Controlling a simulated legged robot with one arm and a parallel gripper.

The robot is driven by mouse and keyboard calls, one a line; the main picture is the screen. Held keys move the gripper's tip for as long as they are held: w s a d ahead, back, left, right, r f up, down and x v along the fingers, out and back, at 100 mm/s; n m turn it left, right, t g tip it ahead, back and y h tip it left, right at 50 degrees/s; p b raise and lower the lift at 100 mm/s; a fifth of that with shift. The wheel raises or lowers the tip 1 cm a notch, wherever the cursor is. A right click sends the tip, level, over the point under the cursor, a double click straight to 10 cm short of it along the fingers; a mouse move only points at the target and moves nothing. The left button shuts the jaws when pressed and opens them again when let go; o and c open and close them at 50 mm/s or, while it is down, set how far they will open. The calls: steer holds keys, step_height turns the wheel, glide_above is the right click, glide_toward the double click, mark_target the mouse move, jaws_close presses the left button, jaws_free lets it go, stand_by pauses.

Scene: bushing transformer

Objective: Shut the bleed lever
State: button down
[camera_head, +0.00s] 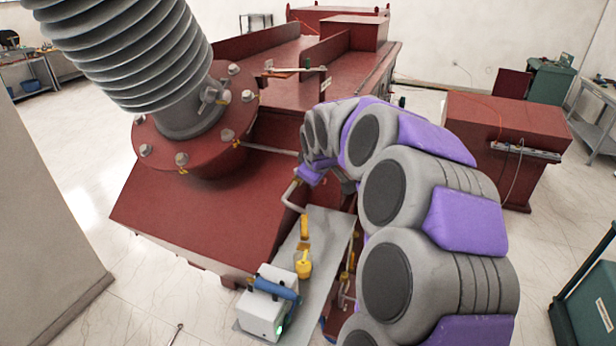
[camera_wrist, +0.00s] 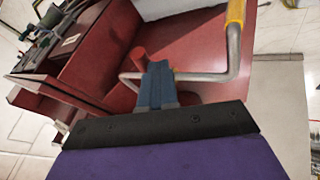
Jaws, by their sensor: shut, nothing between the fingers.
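The lever is a bent grey metal rod (camera_head: 290,196) with a yellow grip (camera_head: 304,228), beside the red transformer's sloped side in the head view. In the wrist view the rod (camera_wrist: 208,77) runs across behind my gripper's fingers and bends up at the right to its yellow grip (camera_wrist: 236,12). My gripper (camera_wrist: 157,70) shows there as blue fingers, closed together. They overlap the rod in the picture; whether they touch it I cannot tell. In the head view my purple and grey arm reaches down to the rod, and the fingertips are not clear.
A white device with a blue handle (camera_head: 268,302) and a yellow object (camera_head: 304,264) stand on a grey plate (camera_head: 326,262) below the lever. A ribbed grey bushing (camera_head: 130,50) rises at the left. A red cabinet (camera_head: 505,140) stands at the right.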

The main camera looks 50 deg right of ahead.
steer(key=shift+d, duration=0.85)
steer(key=shift+a, duration=0.1)
